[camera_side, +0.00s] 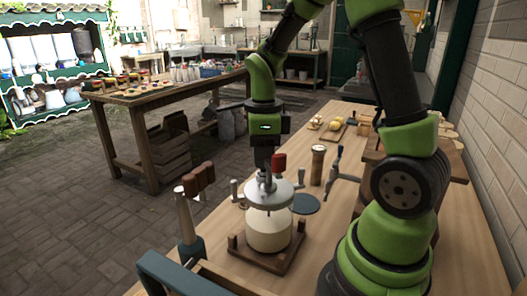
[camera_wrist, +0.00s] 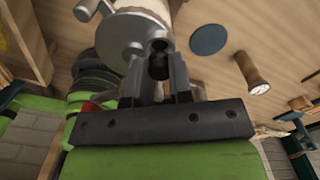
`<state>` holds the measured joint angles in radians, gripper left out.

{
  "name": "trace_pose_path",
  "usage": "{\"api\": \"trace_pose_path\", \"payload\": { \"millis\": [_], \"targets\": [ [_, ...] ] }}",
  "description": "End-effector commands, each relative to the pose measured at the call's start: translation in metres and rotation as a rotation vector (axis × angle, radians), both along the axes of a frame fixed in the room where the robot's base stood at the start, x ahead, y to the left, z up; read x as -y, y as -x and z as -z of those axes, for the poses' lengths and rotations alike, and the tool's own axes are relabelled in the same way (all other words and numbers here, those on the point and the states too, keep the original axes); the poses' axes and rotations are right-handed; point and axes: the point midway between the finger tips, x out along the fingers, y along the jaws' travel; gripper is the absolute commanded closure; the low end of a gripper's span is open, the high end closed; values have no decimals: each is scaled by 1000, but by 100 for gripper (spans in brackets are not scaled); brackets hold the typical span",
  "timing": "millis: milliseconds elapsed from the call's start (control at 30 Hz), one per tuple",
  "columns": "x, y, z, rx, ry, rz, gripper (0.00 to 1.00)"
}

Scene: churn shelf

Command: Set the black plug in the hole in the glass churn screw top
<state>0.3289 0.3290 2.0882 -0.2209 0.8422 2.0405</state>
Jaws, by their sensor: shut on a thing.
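The glass churn (camera_side: 268,238) stands upright on the bench, holding pale contents. Its grey metal screw top (camera_side: 285,197) is on it and also shows in the wrist view (camera_wrist: 122,38). My gripper (camera_side: 267,178) points down just above the top. In the wrist view my gripper (camera_wrist: 159,62) is shut on the small black plug (camera_wrist: 158,66), which sits between the fingertips over the edge part of the top.
A red crank handle (camera_side: 279,162) rises beside my fingers. The churn stands in a wooden base (camera_side: 245,255). A wooden-handled tool (camera_side: 198,180) stands at front left.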

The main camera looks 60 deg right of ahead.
Motion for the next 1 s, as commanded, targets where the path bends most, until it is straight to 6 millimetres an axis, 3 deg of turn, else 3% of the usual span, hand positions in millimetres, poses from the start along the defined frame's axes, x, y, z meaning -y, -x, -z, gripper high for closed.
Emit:
{"api": "trace_pose_path", "payload": {
  "millis": [1000],
  "targets": [
    [0,0,17,0,0,0,100]
  ]
}}
